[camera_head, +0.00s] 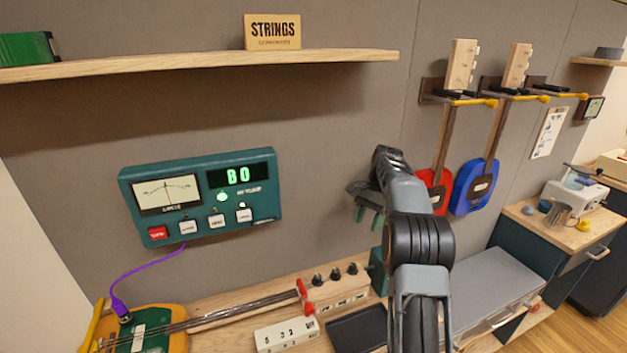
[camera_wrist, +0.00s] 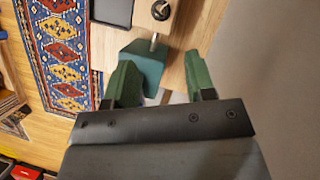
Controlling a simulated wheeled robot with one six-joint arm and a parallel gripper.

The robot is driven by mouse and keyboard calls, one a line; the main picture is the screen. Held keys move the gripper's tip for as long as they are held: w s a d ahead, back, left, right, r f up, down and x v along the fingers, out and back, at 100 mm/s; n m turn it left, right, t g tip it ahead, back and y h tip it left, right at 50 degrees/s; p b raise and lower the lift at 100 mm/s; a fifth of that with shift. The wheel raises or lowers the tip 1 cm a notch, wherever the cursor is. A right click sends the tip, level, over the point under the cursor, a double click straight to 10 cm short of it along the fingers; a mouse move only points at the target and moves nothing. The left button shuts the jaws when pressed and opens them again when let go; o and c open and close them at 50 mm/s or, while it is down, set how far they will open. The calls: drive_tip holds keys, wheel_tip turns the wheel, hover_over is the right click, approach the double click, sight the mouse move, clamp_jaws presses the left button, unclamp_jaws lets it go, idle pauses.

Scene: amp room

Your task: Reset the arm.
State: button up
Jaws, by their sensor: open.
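My arm rises in front of the wall in the head view, right of centre. My gripper (camera_head: 369,216) is raised above the wooden bench (camera_head: 222,334), left of the red guitar. In the wrist view my gripper (camera_wrist: 160,85) shows two green fingers held well apart. Nothing sits between them in its grasp. A teal block-shaped object (camera_wrist: 141,66) on the bench lies beyond the fingers, and I cannot tell how far below. The fingertips show no contact with anything.
A teal tuner panel (camera_head: 200,197) hangs on the wall to the left. A shelf (camera_head: 200,66) runs above it. The red guitar (camera_head: 434,190) and blue guitar (camera_head: 474,186) hang right of my arm. A guitar (camera_head: 160,325) lies on the bench. A patterned rug (camera_wrist: 62,55) covers the floor.

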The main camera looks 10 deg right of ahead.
wheel_tip(320, 180, down, 5)
drive_tip(key=s+n+t+h, duration=0.1)
drive_tip(key=s+n, duration=0.1)
drive_tip(key=n, duration=0.2)
drive_tip(key=s+a+r+n+t+h, duration=0.1)
drive_tip(key=s+a+r+n+t, duration=0.1)
drive_tip(key=s+a+n, duration=0.2)
drive_tip(key=s+a+r+n+t+h, duration=0.1)
drive_tip(key=s+a+r+n+t, duration=0.2)
drive_tip(key=s+a, duration=0.8)
drive_tip(key=shift+s+r+n+t+h, duration=0.25)
drive_tip(key=shift+s+n, duration=0.25)
drive_tip(key=shift+s, duration=3.65)
drive_tip(key=shift+a, duration=0.1)
